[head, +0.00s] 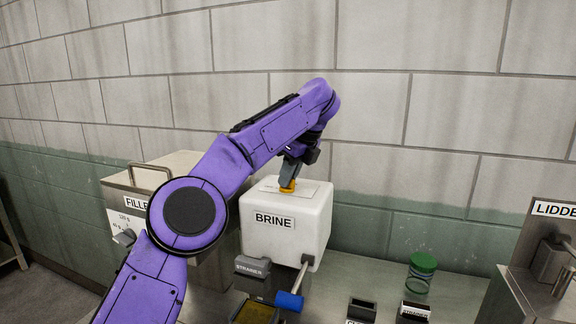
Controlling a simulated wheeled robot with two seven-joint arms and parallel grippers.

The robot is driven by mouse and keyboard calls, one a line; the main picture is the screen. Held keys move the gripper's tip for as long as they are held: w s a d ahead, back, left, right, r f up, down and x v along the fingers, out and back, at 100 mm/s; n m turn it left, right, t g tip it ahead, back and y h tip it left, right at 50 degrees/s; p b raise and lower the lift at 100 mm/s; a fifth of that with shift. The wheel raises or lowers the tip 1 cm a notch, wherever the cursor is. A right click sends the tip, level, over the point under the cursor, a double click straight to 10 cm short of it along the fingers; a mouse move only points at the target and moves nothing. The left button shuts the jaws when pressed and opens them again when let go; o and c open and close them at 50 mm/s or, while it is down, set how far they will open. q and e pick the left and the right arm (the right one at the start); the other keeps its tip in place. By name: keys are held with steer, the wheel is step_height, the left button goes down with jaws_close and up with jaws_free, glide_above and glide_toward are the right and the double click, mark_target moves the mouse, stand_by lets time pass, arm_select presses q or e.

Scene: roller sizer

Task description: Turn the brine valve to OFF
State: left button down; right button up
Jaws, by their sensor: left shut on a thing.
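The white box labelled BRINE (312,232) stands on the steel counter below the wall. An orange-yellow knob (287,187) sits on top of it, on a pale plate (311,191) whose markings are too small to read. My left gripper (289,180) points down from above and is shut on this knob; the fingers hide part of it, and its setting cannot be read. A metal rod with a blue grip (289,301) sticks out at the front of the box and slopes down. My right gripper is not in view.
A steel FILLER machine (178,168) stands left, partly behind my arm. A grey STRAINER block (252,266) sits in front of the box. A green-lidded jar (420,272), small dark holders (414,311) and the LIDDER machine (547,255) are right. Counter between box and jar is clear.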

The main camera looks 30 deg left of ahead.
arm_select(q)
steer(key=shift+n+g+p, duration=0.6)
steer(key=shift+n+p, duration=0.45)
steer(key=shift+n, duration=0.25)
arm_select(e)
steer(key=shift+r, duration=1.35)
